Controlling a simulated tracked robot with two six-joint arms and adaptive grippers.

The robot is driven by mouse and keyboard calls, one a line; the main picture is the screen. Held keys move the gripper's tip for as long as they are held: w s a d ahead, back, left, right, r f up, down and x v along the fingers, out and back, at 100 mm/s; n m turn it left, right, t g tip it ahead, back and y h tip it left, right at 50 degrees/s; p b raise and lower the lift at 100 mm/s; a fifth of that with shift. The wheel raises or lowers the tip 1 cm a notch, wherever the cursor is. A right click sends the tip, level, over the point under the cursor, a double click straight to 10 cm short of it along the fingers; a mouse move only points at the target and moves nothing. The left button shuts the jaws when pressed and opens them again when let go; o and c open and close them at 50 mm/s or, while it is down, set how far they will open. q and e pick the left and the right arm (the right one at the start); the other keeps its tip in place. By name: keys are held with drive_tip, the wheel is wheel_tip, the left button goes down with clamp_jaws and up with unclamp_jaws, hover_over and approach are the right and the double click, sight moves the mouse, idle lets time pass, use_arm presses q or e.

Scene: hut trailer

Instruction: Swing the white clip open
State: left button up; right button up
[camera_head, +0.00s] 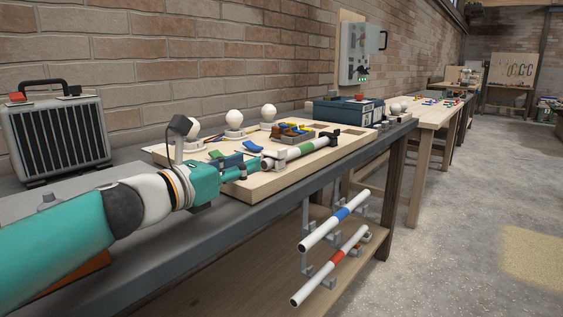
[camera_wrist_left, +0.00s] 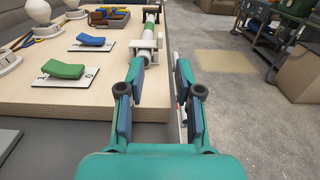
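The white clip (camera_head: 270,159) sits around the near end of a white tube with a green band (camera_head: 307,148), lying on the wooden board on the bench. In the left wrist view the clip (camera_wrist_left: 147,46) is just beyond my left finger's tip, with a small upright part on its right side. I cannot tell whether the clip is latched. My left gripper (camera_head: 250,168) is close in front of the clip. In the left wrist view the gripper (camera_wrist_left: 159,72) has its two fingers wide apart with nothing between them. My right gripper is not in view.
Tubes with blue (camera_head: 341,214) and red (camera_head: 332,263) bands hang below the bench edge.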

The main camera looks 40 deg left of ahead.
sight(279, 150)
use_arm(q)
drive_tip(key=w, duration=0.7)
drive_tip(key=w+d, duration=0.1)
drive_tip(key=w, duration=0.2)
drive_tip(key=shift+w, duration=0.4)
clamp_jaws()
drive_tip(key=shift+d, duration=0.3)
drive_tip(key=shift+a, duration=0.35)
